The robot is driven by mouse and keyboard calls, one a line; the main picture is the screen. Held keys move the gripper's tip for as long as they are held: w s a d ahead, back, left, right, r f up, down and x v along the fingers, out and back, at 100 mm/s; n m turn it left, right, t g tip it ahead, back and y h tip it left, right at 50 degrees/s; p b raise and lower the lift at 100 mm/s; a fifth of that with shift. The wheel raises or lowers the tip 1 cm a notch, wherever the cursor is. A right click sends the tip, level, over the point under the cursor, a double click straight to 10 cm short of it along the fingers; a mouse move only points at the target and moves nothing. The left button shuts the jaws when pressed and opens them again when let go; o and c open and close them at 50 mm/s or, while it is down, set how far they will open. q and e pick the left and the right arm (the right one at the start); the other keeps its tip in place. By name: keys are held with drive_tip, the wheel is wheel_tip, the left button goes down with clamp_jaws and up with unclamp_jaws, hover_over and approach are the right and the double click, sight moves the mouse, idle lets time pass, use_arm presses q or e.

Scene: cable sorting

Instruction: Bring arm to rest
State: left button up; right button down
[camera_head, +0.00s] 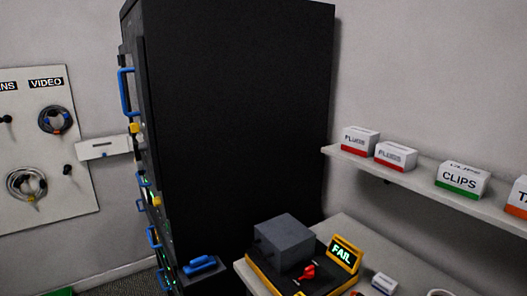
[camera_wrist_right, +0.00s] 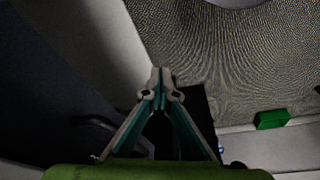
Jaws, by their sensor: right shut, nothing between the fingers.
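My right gripper (camera_wrist_right: 160,76) shows in the right wrist view. Its two teal and grey fingers come together at the tips, shut with nothing between them. Behind it lie grey textured flooring (camera_wrist_right: 225,60) and dim dark surfaces, and the fingers appear clear of these. Neither gripper shows in the head view. My left gripper is in no view.
A black rack cabinet (camera_head: 235,110) with blue handles stands at the centre. A tester (camera_head: 285,243) reading FAIL sits on a bench (camera_head: 420,278) at lower right. A shelf (camera_head: 415,176) of labelled boxes is above. A cable board (camera_head: 85,178) hangs at left.

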drive_tip(key=s+d+f+g+b, duration=0.1)
drive_tip(key=s+f, duration=0.3)
drive_tip(key=f, duration=0.6)
drive_tip(key=s+f, duration=0.4)
drive_tip(key=f, duration=0.6)
drive_tip(key=s+d+f+b, duration=0.1)
drive_tip(key=s+d+f, duration=0.1)
drive_tip(key=s+f, duration=0.6)
drive_tip(key=s, duration=0.4)
drive_tip(key=shift+d+f+g, duration=0.2)
drive_tip(key=shift+f+g, duration=0.15)
drive_tip(key=shift+g, duration=0.05)
